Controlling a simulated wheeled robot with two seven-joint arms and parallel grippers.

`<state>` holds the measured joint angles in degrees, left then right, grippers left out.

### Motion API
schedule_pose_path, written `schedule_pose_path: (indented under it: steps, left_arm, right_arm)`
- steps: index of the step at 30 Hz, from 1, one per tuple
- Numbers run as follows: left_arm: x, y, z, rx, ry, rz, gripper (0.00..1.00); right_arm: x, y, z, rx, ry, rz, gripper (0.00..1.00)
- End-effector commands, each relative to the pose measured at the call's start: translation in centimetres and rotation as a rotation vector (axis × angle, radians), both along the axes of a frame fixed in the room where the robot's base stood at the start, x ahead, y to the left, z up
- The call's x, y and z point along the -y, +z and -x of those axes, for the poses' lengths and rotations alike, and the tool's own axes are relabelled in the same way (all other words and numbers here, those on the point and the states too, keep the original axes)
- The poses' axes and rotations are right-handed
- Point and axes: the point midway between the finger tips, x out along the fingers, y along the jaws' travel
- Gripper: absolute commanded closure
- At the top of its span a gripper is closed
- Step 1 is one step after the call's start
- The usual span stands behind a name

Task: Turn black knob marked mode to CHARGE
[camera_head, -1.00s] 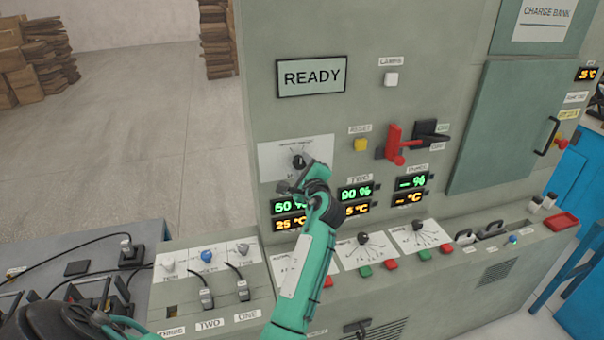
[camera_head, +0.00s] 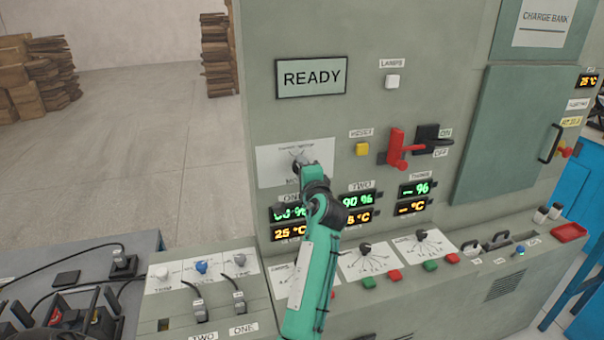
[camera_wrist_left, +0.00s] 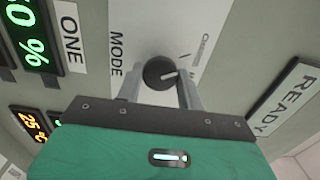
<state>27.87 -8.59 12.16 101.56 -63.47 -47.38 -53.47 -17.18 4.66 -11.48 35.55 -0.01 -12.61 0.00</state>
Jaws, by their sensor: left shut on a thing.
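The black mode knob (camera_wrist_left: 158,72) sits on a white plate (camera_head: 270,167) on the grey-green panel, below the READY sign. In the wrist view its pale pointer line points right, towards the READY side. A MODE label (camera_wrist_left: 117,54) lies on its other side. My left gripper (camera_wrist_left: 160,82) is shut on the knob, one finger on each side. In the head view my left gripper (camera_head: 301,163) covers most of the knob. Small print on the plate is too blurred to read. My right gripper is not in view.
The READY sign (camera_head: 311,77) is above the knob. The ONE readout (camera_head: 289,213) is just below, partly behind my wrist. A yellow button (camera_head: 362,149) and a red lever (camera_head: 397,148) stick out to the right. Smaller knobs and buttons line the sloping desk below.

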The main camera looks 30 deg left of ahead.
Motion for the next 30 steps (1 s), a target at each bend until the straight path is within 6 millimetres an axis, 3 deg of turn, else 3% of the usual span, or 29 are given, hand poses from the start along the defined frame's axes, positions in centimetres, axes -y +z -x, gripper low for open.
schedule_pose_path:
  steps: [12,13,15,30]
  left_arm:
    - [-0.01,0.05,0.0,0.005,0.0,0.005,0.85]
    - [-0.01,0.05,0.0,0.005,0.0,0.005,0.56]
    - [-0.01,0.05,0.0,0.005,0.0,0.005,0.43]
    - [-0.18,0.05,-0.08,0.004,-0.001,0.003,0.41]
  right_arm:
    - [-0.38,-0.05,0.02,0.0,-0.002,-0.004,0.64]
    - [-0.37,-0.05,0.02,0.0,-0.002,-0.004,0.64]
    - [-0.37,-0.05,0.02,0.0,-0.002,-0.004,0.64]
    - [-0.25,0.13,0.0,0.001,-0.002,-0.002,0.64]
